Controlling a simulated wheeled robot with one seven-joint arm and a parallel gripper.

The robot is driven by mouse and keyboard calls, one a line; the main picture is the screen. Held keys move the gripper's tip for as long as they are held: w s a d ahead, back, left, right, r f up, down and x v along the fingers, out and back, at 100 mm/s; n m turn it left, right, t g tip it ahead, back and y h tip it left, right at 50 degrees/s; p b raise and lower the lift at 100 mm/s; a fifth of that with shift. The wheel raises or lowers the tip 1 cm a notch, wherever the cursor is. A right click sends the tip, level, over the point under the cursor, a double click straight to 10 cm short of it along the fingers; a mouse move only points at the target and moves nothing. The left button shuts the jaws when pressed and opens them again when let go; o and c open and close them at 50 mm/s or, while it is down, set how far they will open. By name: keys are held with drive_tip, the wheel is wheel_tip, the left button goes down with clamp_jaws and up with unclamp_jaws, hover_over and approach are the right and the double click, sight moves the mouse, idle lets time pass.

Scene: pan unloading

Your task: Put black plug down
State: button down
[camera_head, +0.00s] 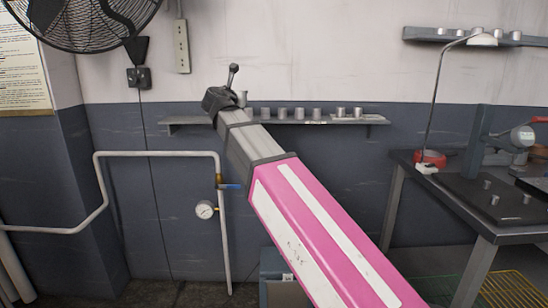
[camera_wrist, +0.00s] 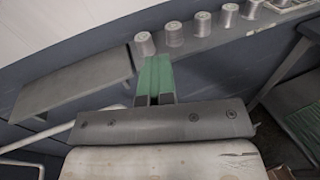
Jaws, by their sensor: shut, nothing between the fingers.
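My gripper (camera_wrist: 155,72) shows in the wrist view as two green fingers pressed together, with nothing between them. Its tips are close to the first of several silver cylinders (camera_wrist: 145,43) lined up on a wall shelf (camera_wrist: 75,85). I cannot tell whether the tips touch that cylinder. In the head view my pink arm reaches to the same shelf (camera_head: 275,123), and the fingers cannot be made out there. I cannot pick out a black plug in either view.
The left part of the shelf is bare. A pipe (camera_head: 155,153) with a pressure gauge (camera_head: 205,210) runs below left. A fan (camera_head: 90,20) hangs at the upper left. A dark workbench (camera_head: 480,205) with small metal pieces and a red-based lamp (camera_head: 430,158) stands at the right.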

drive_tip(key=s+d+f+m+g+h, duration=0.2)
drive_tip(key=d+f+h, duration=0.1)
drive_tip(key=d+f, duration=0.7)
drive_tip(key=s+d+f+m+g+h, duration=0.2)
drive_tip(key=d+f, duration=0.8)
drive_tip(key=f, duration=0.6)
drive_tip(key=s+d+f+m+g+h, duration=0.1)
drive_tip(key=s+d+f+m+h, duration=0.1)
drive_tip(key=d+f, duration=0.9)
wheel_tip(320, 180, down, 3)
drive_tip(key=shift+s+r+m+g+h, duration=0.1)
drive_tip(key=shift+s+m+g+h, duration=0.3)
drive_tip(key=shift+s+h, duration=0.65)
drive_tip(key=shift+s, duration=0.15)
